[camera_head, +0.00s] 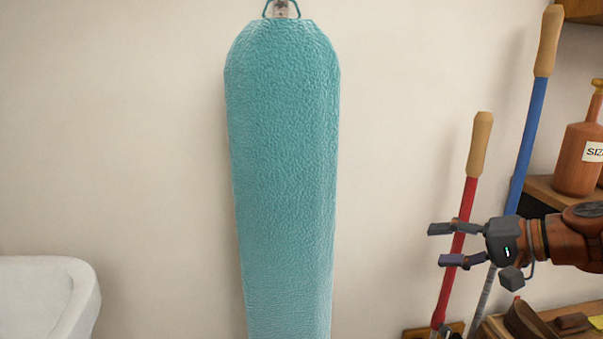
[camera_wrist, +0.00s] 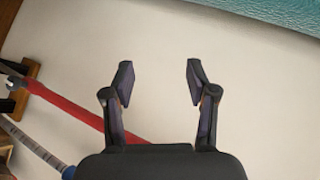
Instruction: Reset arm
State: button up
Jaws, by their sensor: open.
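My gripper (camera_head: 452,244) is at the right side of the head view, reaching in from the right edge. Its two fingers point left and stand apart, with nothing between them. In the wrist view my gripper (camera_wrist: 160,80) is also open and empty, with pale wall beyond the fingers. In the head view it overlaps the red pole and lies near the blue pole. I cannot tell whether it touches the red pole.
A teal ironing board (camera_head: 283,180) hangs on the wall. A red pole (camera_head: 462,215) and a blue pole (camera_head: 528,140) lean at the right. Shelves with a brown bottle (camera_head: 578,160) stand far right. A white basin (camera_head: 45,290) is lower left. Bare wall (camera_head: 400,120) lies between.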

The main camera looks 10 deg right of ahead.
jog(key=s+a+r+n+g+h+p, duration=0.1)
jog(key=s+a+r+n+g+p, duration=0.25)
jog(key=a+p, duration=0.4)
jog(key=s+a+r+n+g+h+p, duration=0.1)
jog(key=s+a+r+n+g+p, duration=0.1)
jog(key=s+a+g+p, duration=0.5)
jog(key=s+r+n+h+p, duration=0.1)
jog(key=s+r+h+p, duration=0.2)
jog(key=s+p, duration=0.4)
jog(key=s+r+n+h+p, duration=0.1)
jog(key=s+r+h+p, duration=0.2)
jog(key=s+p, duration=0.4)
jog(key=shift+s+d+r+g+h+p, duration=0.15)
jog(key=shift+d+r+g+h+p, duration=0.2)
jog(key=shift+h+p, duration=0.4)
